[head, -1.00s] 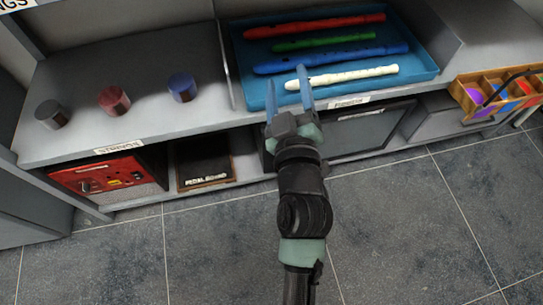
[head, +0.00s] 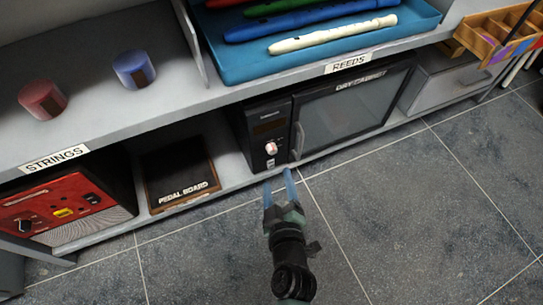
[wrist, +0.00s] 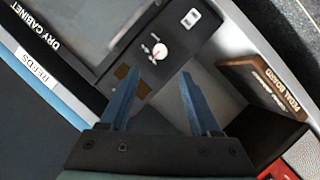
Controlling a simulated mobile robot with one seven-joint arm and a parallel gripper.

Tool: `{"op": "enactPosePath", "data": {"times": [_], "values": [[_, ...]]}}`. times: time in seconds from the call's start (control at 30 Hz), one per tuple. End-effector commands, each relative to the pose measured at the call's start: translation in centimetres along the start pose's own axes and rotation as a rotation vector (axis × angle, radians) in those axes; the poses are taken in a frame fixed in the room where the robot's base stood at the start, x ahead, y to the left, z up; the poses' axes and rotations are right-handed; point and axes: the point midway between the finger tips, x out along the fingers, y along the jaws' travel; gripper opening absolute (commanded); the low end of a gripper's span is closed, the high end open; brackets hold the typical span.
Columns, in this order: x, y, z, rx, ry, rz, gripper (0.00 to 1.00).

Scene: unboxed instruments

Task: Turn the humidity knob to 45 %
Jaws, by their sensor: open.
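The dry cabinet (head: 350,108) is a dark box with a glass door on the lower shelf. Its control panel on the left side carries a white round knob (head: 271,148) with a red mark, which also shows in the wrist view (wrist: 160,51). The setting is too small to read. My gripper (head: 280,176) is open and empty, below and slightly right of the knob in the head view. In the wrist view its two blue fingers (wrist: 157,84) are spread, with the knob between and beyond their tips, apart from them.
A pedal board (head: 182,178) and a red amplifier (head: 62,209) stand left of the cabinet on the lower shelf. A vertical door handle (head: 298,140) is close right of the knob. A blue tray (head: 245,68) of recorders sits above. The floor in front is clear.

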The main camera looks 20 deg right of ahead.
Motion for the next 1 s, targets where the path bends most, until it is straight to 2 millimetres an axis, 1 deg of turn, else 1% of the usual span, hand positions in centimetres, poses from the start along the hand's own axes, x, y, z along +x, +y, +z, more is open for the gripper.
{"op": "enactPosePath", "data": {"times": [0.03,0.3,0.4,0.5,0.7,1.0], "values": [[1.2,0.1,0.2,0.001,0.000,0.005,0.63],[6.4,0.1,0.1,-0.002,0.000,0.003,0.63],[8.0,0.1,0.1,-0.003,-0.001,0.002,0.63],[9.0,0.1,0.0,-0.002,0.000,0.000,0.63],[10.2,0.1,0.0,-0.002,0.000,0.000,0.63],[10.3,0.0,0.0,0.000,0.000,0.000,0.63]]}}
